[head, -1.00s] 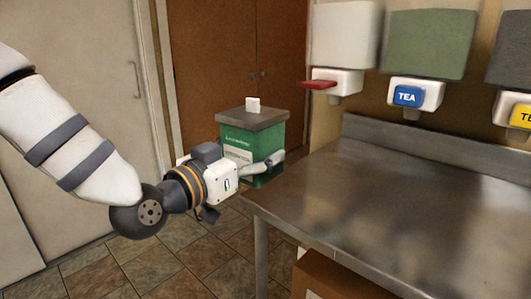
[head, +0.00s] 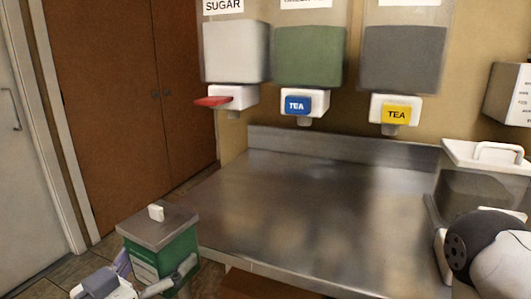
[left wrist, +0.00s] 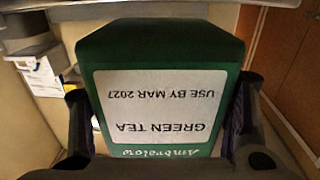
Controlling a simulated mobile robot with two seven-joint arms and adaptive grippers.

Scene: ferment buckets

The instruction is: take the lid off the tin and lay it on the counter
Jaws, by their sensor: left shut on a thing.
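A green tin (head: 180,250) with a pale label is at the lower left of the head view, held upright in front of the counter's left end. Its flat grey-brown lid (head: 170,228) with a white knob (head: 157,212) sits on top. My left gripper (head: 150,274) is shut on the tin's sides below the lid. In the left wrist view the tin (left wrist: 160,45) fills the middle between the fingers, its label upside down and reading GREEN TEA; the lid cannot be made out there. The steel counter (head: 290,210) is bare in the middle.
Wall dispensers hang above the counter's back, with a red lever (head: 212,101), a blue TEA lever (head: 297,105) and a yellow TEA lever (head: 396,115). A grey bin with a white handled lid (head: 485,155) stands at the right, behind my right arm.

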